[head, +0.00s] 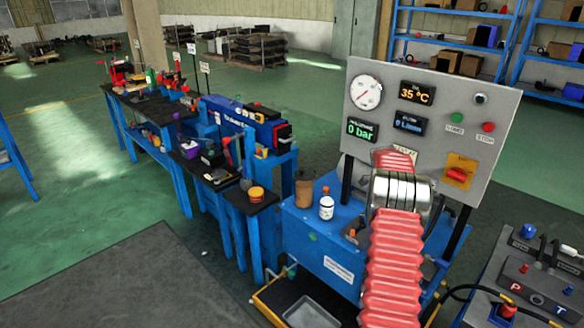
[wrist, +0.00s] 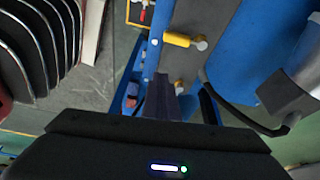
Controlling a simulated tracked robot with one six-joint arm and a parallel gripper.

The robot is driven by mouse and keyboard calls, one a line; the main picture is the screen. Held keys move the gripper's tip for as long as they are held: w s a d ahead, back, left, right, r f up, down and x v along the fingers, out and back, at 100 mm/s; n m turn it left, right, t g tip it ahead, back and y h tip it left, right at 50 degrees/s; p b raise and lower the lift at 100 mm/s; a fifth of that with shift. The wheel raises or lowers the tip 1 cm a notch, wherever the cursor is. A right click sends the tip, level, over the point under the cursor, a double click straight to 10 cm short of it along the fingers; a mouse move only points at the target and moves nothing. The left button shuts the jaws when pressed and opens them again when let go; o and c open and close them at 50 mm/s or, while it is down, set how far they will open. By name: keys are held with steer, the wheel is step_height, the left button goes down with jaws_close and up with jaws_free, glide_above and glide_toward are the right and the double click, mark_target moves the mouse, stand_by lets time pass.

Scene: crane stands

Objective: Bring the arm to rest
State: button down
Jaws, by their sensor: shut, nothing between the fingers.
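My arm, in a ribbed red sleeve with a banded metal joint, rises through the right half of the head view. It stands in front of the grey control panel (head: 430,120) and covers part of its lower edge. My gripper cannot be made out in the head view. In the wrist view my gripper (wrist: 162,88) shows its dark fingers together, shut and empty, above a dark housing with a small lit strip. Behind the fingers are a blue frame and a grey plate (wrist: 185,62) with a yellow-handled part (wrist: 177,39).
A blue tank (head: 325,258) below the panel carries a white bottle (head: 326,207) and a brown container (head: 304,190). A box with hoses (head: 530,275) stands at the lower right. Workbenches (head: 150,108) with tools run along the left. The green floor (head: 60,200) farther left is open.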

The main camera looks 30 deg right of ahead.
steer(key=s+a+f+n, duration=0.1)
steer(key=a+f+n, duration=0.2)
steer(key=a+n, duration=0.5)
steer(key=a+r+n+t, duration=0.2)
steer(key=a+r+n, duration=0.5)
steer(key=a, duration=0.3)
steer(key=a+r+n+t, duration=0.1)
steer(key=a+r+n, duration=0.55)
steer(key=a, duration=0.25)
steer(key=s+a+r+n+t, duration=0.2)
steer(key=s+a+r+n, duration=0.1)
steer(key=a, duration=0.6)
steer(key=s+a+r+n+t, duration=0.2)
steer(key=s+a+r+n, duration=0.2)
steer(key=a, duration=0.6)
steer(key=s+a+r+n+t+y, duration=0.1)
steer(key=s+a+r+n+t, duration=0.1)
steer(key=s+a+r, duration=0.3)
steer(key=s+a+n, duration=0.1)
steer(key=s+a, duration=0.1)
steer(key=a, duration=0.2)
steer(key=shift+a+r, duration=0.2)
steer(key=shift+a, duration=0.15)
